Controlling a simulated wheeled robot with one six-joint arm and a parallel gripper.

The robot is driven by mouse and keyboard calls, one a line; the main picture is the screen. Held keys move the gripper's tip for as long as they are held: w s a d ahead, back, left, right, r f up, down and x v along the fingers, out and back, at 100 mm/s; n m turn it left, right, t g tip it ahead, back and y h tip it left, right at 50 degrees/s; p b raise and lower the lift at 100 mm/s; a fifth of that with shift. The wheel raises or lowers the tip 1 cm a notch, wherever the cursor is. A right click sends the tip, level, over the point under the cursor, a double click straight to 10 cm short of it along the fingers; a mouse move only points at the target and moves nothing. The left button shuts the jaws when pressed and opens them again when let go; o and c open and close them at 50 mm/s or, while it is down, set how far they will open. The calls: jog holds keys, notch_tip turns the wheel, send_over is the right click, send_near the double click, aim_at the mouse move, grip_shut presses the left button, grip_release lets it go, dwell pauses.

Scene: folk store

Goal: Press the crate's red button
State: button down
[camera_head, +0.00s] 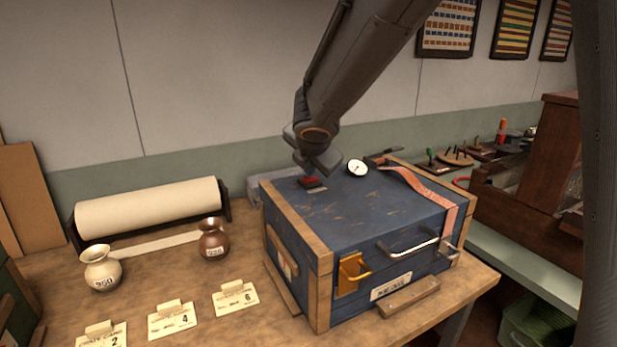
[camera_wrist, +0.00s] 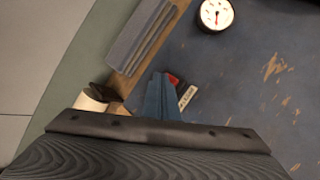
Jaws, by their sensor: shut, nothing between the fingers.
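A blue crate (camera_head: 340,222) with wooden edges stands on the wooden table. Its red button (camera_head: 309,181) sits on the lid near the back left, with a small label in front of it. In the wrist view, the red button (camera_wrist: 173,79) is partly hidden behind my fingers, with the pale label beside it. My gripper (camera_head: 322,168) is shut and empty, just above the button and pointing down. In the wrist view, my gripper's fingertips (camera_wrist: 160,78) overlap the button's left side. I cannot tell whether they touch it.
A round gauge (camera_head: 357,168) stands on the lid right of the button. A red strap (camera_head: 425,188) crosses the lid's right side. A paper roll (camera_head: 150,208), a cream jar (camera_head: 101,270) and a brown jar (camera_head: 213,240) are left of the crate.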

aim_at(310, 180)
jog(key=shift+r+p, duration=0.75)
jog(key=shift+r, duration=0.1)
notch_tip(310, 180, up, 5)
jog(key=p, duration=0.5)
dwell(0.5)
